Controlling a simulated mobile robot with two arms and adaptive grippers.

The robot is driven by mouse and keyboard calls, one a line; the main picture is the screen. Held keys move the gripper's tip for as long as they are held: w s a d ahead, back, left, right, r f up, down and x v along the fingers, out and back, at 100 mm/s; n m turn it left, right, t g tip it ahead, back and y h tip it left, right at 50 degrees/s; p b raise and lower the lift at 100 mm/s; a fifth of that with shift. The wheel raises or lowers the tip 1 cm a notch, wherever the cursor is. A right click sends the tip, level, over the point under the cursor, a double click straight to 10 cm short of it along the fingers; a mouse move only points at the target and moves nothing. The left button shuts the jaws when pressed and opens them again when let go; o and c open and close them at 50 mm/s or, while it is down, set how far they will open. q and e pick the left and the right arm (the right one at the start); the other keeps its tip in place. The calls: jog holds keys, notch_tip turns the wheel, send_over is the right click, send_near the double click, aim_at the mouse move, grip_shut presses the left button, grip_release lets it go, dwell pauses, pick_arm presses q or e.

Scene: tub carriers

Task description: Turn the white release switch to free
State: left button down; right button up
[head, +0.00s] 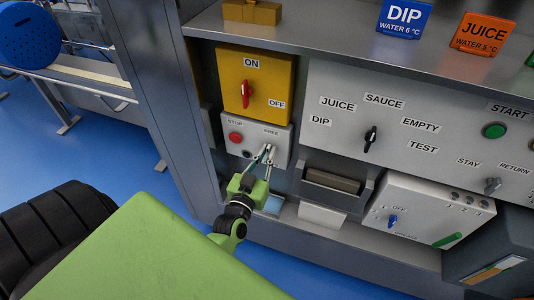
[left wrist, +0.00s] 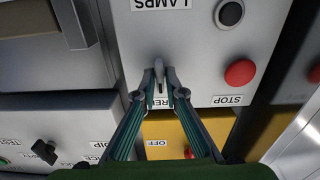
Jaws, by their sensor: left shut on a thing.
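The small light switch (left wrist: 159,75) sits on the light grey panel (head: 283,148) below the yellow box, beside a red STOP button (head: 235,137). My left gripper (head: 267,153) reaches the panel from below; its fingertips (left wrist: 160,82) close on both sides of the switch. In the left wrist view, which is upside down, a label partly hidden by the fingers and a LAMPS label lie on opposite sides of the switch. The head view shows FREE (head: 271,132) above it. The fingers hide part of the switch, so I cannot tell its exact angle. My right gripper is not in view.
The yellow box (head: 232,80) above carries a red ON/OFF handle (head: 246,94). To the right is a large panel with a black selector (head: 371,138) and a green START button (head: 494,131). A grey post (head: 165,90) stands close on the left.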

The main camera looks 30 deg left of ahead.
pick_arm(q)
jog(key=shift+a+f+n+p, duration=0.1)
jog(key=shift+n+p, duration=0.25)
jog(key=shift+n, duration=2.55)
jog(key=shift+a+n+p, duration=0.1)
jog(key=shift+n+p, duration=0.25)
jog(key=shift+n, duration=2.55)
jog(key=c, duration=2.2)
grip_release()
jog(key=shift+o, duration=0.2)
jog(key=shift+s, duration=0.15)
